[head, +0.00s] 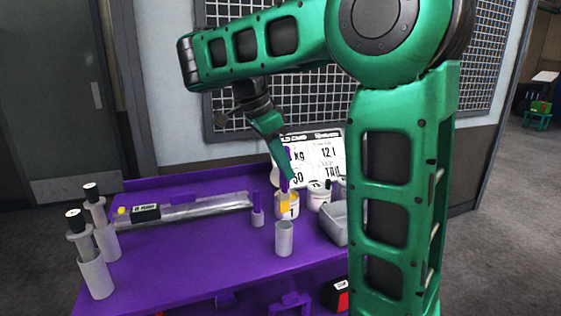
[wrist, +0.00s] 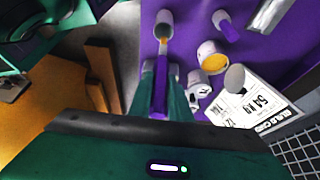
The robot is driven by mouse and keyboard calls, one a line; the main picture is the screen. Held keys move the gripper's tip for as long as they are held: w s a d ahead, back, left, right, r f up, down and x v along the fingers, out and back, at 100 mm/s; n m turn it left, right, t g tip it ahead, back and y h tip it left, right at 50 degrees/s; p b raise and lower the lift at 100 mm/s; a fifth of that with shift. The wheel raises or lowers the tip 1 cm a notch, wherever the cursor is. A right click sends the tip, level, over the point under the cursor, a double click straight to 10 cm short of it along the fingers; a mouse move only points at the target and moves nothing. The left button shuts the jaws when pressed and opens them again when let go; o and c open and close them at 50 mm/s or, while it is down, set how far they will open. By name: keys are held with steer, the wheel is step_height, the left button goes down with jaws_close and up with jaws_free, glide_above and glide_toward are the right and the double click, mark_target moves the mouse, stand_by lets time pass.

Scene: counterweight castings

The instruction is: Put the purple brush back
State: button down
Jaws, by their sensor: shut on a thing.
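My gripper (head: 289,179) is shut on the purple brush (head: 284,184) and holds it roughly upright, bristles down. The brush also shows in the wrist view (wrist: 161,85), between the green fingers (wrist: 160,98). Its bristle end is orange-yellow. In the head view the bristles are a little above an open grey cup (head: 284,239). In the wrist view the bristle end lies in line with that cup's mouth (wrist: 164,24). Whether the tip is inside the rim is hard to tell.
A white tub with yellow contents (wrist: 213,60) stands close behind. Another purple-handled item (head: 257,207) stands in a small holder. A grey bin (head: 334,224) and a printed card (head: 322,153) are at right. Tall grey holders (head: 96,277) stand at left. The purple bench front (head: 190,277) is clear.

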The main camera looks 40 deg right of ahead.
mark_target(280, 204)
steer(key=shift+f, duration=6.5)
steer(key=c, duration=1.6)
jaws_free()
steer(key=shift+o, duration=0.2)
steer(key=v, duration=1)
steer(key=shift+a+r, duration=0.25)
steer(key=shift+w, duration=0.1)
